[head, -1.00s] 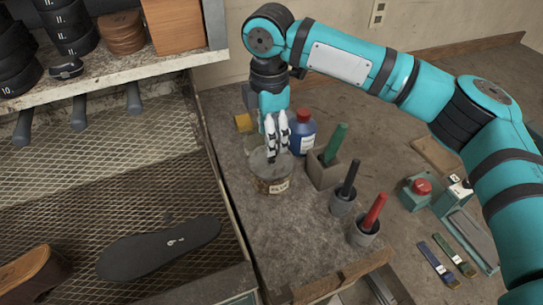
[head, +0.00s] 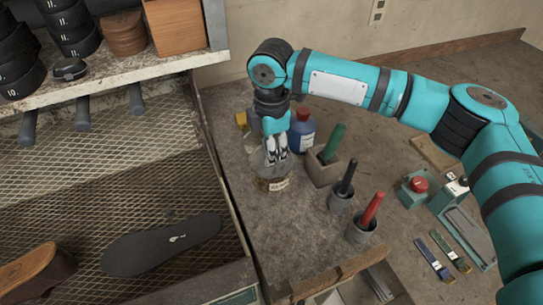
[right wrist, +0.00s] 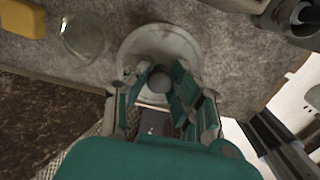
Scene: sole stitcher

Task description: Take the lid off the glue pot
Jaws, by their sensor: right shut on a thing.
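The glue pot (head: 279,184), a squat round jar with a pale label, stands on the bench left of the tool holders in the head view. Its round grey lid (right wrist: 160,50) with a dark knob (right wrist: 158,81) shows in the right wrist view. My right gripper (head: 277,160) comes down over the pot from above. In the right wrist view my right gripper (right wrist: 155,74) is shut with its fingertips on either side of the knob. The lid looks seated on the pot; I see no clear gap. The fingers hide part of the lid. My left gripper is out of view.
A blue bottle with a red cap (head: 302,132) stands close behind the pot. Holders with green (head: 331,143), black (head: 347,178) and red (head: 372,208) handles stand to its right. A glass vessel (right wrist: 86,36) and yellow block (right wrist: 22,18) are nearby. The bench in front is clear.

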